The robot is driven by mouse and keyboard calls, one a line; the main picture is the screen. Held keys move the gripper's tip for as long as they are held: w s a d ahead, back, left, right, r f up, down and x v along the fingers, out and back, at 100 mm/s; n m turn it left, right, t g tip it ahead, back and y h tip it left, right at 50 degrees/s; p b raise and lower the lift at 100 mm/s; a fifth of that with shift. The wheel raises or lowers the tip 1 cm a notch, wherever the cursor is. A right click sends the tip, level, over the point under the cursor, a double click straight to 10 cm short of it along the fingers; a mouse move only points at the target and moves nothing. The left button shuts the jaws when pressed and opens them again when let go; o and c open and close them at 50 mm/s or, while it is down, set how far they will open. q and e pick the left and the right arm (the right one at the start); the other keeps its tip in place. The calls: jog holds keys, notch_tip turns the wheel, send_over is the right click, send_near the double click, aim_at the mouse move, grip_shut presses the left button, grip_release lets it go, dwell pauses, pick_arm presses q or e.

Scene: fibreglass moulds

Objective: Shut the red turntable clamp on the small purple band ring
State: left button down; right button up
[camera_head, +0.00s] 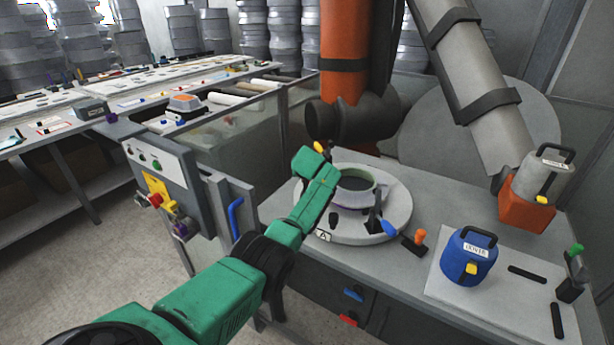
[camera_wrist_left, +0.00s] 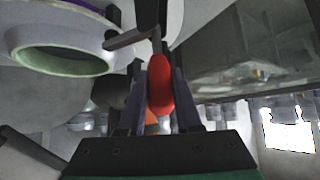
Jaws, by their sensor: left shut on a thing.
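The pale ring (camera_head: 352,197) sits on the round white turntable (camera_head: 398,205). Its purple band (camera_wrist_left: 92,7) shows at the top of the left wrist view, above the pale green rim. My left gripper (camera_wrist_left: 160,95) is shut on the red clamp handle (camera_wrist_left: 160,80), which sits between its two fingers. The clamp's dark arm (camera_wrist_left: 130,38) points toward the ring's flange; I cannot tell whether it touches. In the head view my left gripper (camera_head: 325,165) is at the turntable's left side and hides the red handle. My right gripper is not in view.
A yellow-handled clamp (camera_head: 319,147) and a blue-handled clamp (camera_head: 388,227) stand on the turntable. An orange-handled fitting (camera_head: 420,238), a blue canister (camera_head: 470,257) and an orange holder (camera_head: 525,207) are to the right. A large duct (camera_head: 355,118) is behind. The bench front has some free room.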

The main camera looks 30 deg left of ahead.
pick_arm(q)
jog(key=c, duration=0.6)
grip_release()
jog(key=shift+f, duration=0.1)
jog(key=shift+s+d+r, duration=0.2)
jog(key=shift+d+r, duration=0.1)
jog(key=shift+r, duration=0.15)
jog(key=b+v, duration=0.1)
jog(key=v, duration=1.2)
jog(key=shift+s, duration=0.25)
